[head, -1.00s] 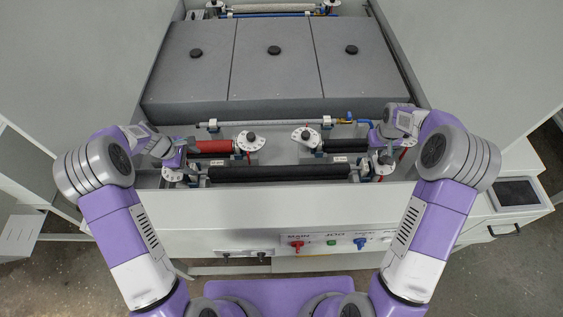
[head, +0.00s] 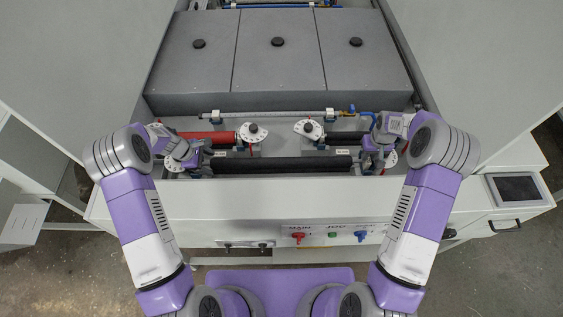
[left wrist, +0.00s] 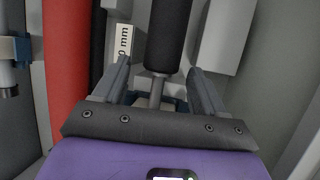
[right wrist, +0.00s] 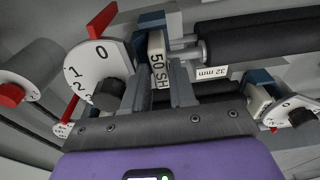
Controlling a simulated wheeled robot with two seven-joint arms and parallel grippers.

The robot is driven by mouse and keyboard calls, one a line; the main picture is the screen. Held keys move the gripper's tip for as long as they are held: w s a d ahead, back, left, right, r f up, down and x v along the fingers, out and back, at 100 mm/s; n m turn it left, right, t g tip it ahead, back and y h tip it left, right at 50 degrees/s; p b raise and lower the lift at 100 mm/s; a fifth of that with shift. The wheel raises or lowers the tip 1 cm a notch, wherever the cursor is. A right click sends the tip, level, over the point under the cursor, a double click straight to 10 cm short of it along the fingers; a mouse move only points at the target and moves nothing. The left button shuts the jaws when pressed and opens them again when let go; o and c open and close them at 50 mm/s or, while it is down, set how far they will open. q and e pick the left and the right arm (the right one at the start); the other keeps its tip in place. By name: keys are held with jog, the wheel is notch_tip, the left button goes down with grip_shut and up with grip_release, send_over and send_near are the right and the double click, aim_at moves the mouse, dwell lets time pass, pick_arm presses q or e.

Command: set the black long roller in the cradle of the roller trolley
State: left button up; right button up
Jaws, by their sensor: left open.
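The black long roller (head: 282,165) lies level along the front of the machine. In the left wrist view, its black end (left wrist: 168,35) and thin metal shaft point at my left gripper (left wrist: 160,80). My left gripper is open, its fingers apart on either side of the shaft. In the head view, my left gripper (head: 205,158) is at the roller's left end. My right gripper (head: 372,160) is at its right end. I cannot make out a roller trolley.
A red roller (head: 222,136) lies behind the black one. White numbered dials (head: 252,132) stand close by; one (right wrist: 98,75) with a red lever is near my right gripper. Grey covers (head: 278,75) fill the back. A front panel (head: 270,205) bounds the near side.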

pick_arm(q)
jog(key=shift+w+d+f, duration=0.1)
jog(key=shift+f, duration=0.2)
pick_arm(e)
jog(key=shift+f, duration=0.35)
pick_arm(q)
jog(key=shift+c, duration=0.4)
pick_arm(e)
jog(key=shift+c, duration=0.4)
pick_arm(q)
jog(key=c, duration=0.5)
pick_arm(e)
grip_shut()
pick_arm(q)
grip_shut()
pick_arm(e)
jog(key=shift+r, duration=0.1)
